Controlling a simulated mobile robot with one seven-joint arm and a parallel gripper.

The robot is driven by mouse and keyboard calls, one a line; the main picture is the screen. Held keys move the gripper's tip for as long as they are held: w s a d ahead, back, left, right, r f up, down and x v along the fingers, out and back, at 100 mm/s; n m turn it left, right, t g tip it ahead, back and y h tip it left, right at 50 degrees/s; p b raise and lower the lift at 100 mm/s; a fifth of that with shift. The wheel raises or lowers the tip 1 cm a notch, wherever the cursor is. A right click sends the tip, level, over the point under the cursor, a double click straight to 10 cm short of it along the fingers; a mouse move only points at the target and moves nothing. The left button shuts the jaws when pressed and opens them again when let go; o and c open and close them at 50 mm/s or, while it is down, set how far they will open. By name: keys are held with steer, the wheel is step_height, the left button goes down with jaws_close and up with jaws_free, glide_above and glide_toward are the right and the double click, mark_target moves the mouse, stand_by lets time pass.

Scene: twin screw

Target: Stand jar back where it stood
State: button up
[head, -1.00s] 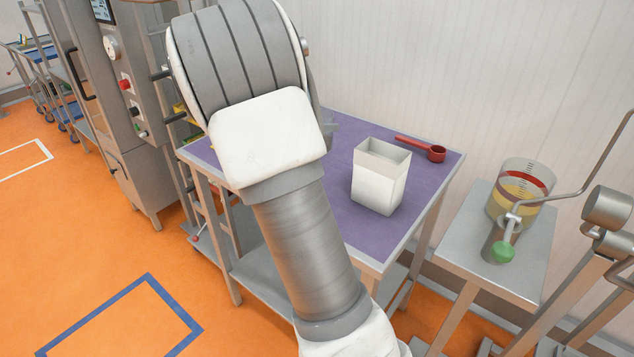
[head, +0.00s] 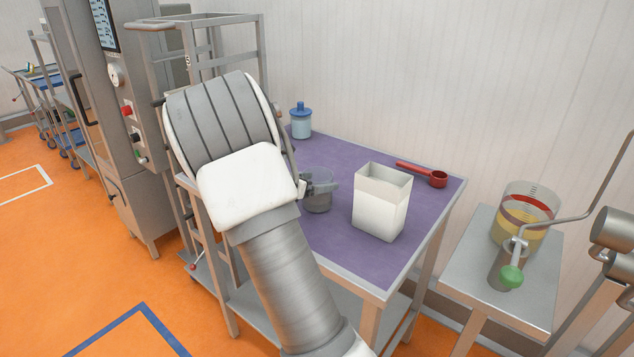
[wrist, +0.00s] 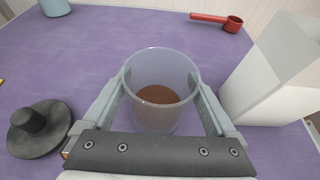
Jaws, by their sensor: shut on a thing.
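The jar (wrist: 160,75) is clear, open at the top and has brown stuff at its bottom. It is upright between the two fingers of my gripper (wrist: 161,84), which is shut on it. In the head view the jar (head: 317,203) shows beside my wrist, partly hidden by my gripper (head: 321,184). It is over the purple table top (head: 345,257), low down; I cannot tell whether its base touches. A dark round lid with a knob (wrist: 40,128) lies on the table to the left of the jar in the wrist view.
A white open-topped box (head: 378,215) stands close to the right of the jar. A red scoop (head: 437,179) lies behind it. A blue-lidded jar (head: 301,124) stands at the back left. A side stand (head: 520,283) holds a beaker (head: 523,215) of yellow liquid.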

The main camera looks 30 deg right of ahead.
steer(key=o, duration=1.2)
steer(key=shift+r, duration=0.15)
steer(key=p+v, duration=0.2)
steer(key=v, duration=0.9)
steer(key=s+a+r+m+g+y, duration=0.1)
steer(key=s+a+r+m+y, duration=0.15)
steer(key=s+m, duration=0.4)
steer(key=s+a+r+m+g+y, duration=0.1)
steer(key=s+a+r+m+y, duration=0.15)
steer(key=s+m, duration=0.4)
steer(key=s+a+r+m+t+y, duration=0.2)
steer(key=s+a+m+y, duration=0.5)
steer(key=s+a, duration=0.5)
steer(key=s+m+t, duration=0.1)
steer(key=s, duration=0.1)
steer(key=shift+s+r+m+y, duration=0.3)
steer(key=shift+s+m+y, duration=0.1)
steer(key=shift+a+r, duration=0.1)
steer(key=shift+a, duration=0.05)
